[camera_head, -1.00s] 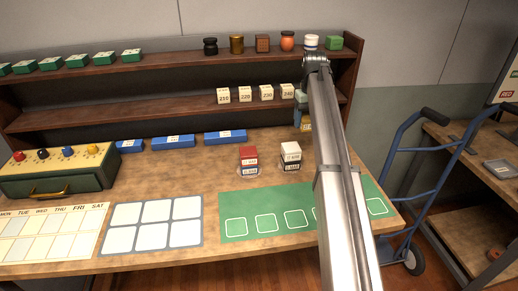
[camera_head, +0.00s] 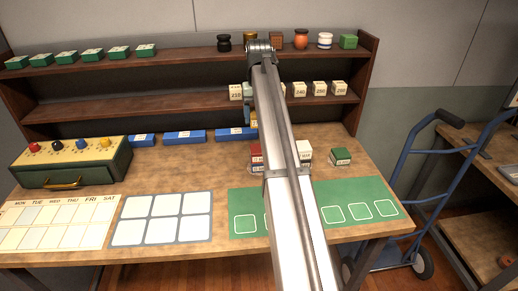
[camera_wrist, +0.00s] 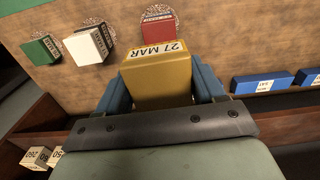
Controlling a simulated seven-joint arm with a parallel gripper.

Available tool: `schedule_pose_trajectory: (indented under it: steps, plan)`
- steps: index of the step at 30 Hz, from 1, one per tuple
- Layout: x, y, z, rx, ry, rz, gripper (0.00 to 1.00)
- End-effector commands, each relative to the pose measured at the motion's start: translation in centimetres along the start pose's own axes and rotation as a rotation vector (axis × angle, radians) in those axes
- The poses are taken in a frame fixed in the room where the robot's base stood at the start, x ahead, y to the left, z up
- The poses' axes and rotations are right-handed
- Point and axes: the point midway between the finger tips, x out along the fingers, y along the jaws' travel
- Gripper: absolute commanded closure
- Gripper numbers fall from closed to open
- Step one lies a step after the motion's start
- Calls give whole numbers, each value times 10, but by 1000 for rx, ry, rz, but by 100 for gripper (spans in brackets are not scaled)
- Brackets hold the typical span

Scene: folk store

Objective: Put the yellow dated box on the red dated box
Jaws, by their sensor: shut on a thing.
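My gripper (camera_wrist: 160,85) is shut on the yellow dated box (camera_wrist: 158,80), which reads "27 MAR" in the wrist view. In the head view a sliver of the yellow box (camera_head: 254,119) shows beside my arm, raised in front of the lower shelf. The red dated box (camera_wrist: 160,31) stands on the table just beyond the yellow box in the wrist view, apart from it. In the head view the red box (camera_head: 256,150) is partly hidden behind my arm.
A white dated box (camera_wrist: 88,45) and a green dated box (camera_wrist: 43,48) stand beside the red one. Blue boxes (camera_head: 183,136) lie along the back of the table. Number blocks (camera_head: 320,88) sit on the lower shelf (camera_head: 140,105). A green mat (camera_head: 355,196) lies in front.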

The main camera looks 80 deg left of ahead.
Motion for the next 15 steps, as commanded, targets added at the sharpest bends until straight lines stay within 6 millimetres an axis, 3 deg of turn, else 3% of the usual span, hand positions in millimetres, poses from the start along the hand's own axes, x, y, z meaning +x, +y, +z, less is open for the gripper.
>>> schedule_pose_trajectory:
  steps: [5,15]
  plan:
    - [8,0,1,36,-2,0,64]
    - [58,0,1,36,-2,0,64]
